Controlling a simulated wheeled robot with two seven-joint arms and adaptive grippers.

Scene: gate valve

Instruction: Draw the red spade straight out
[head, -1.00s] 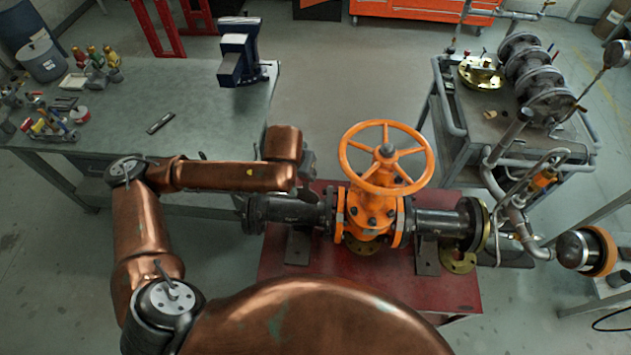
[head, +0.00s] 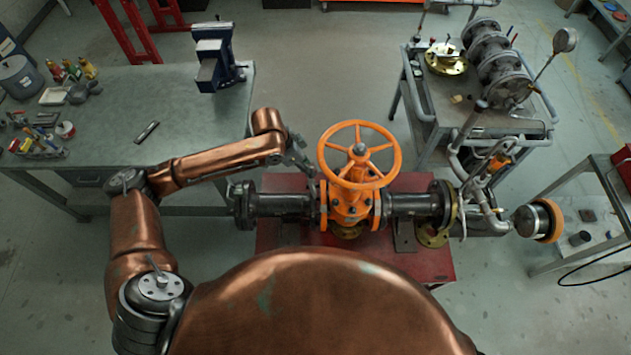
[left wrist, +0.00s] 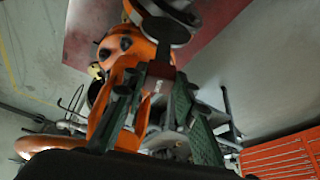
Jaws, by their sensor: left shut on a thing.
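The orange gate valve (head: 351,205) with its orange handwheel (head: 360,154) sits between two dark pipe lengths on a red stand. My left gripper (head: 308,166) is just left of the handwheel, above the left flange joint. In the left wrist view its two dark green fingers (left wrist: 160,75) are closed in beside the orange valve body (left wrist: 122,60). My right gripper is not in view.
The red stand (head: 430,262) carries the valve. A grey workbench (head: 190,100) with a blue vise (head: 215,60) is at left. A cart (head: 480,125) with flanged pipework is at right. Open floor (head: 310,65) lies behind the valve.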

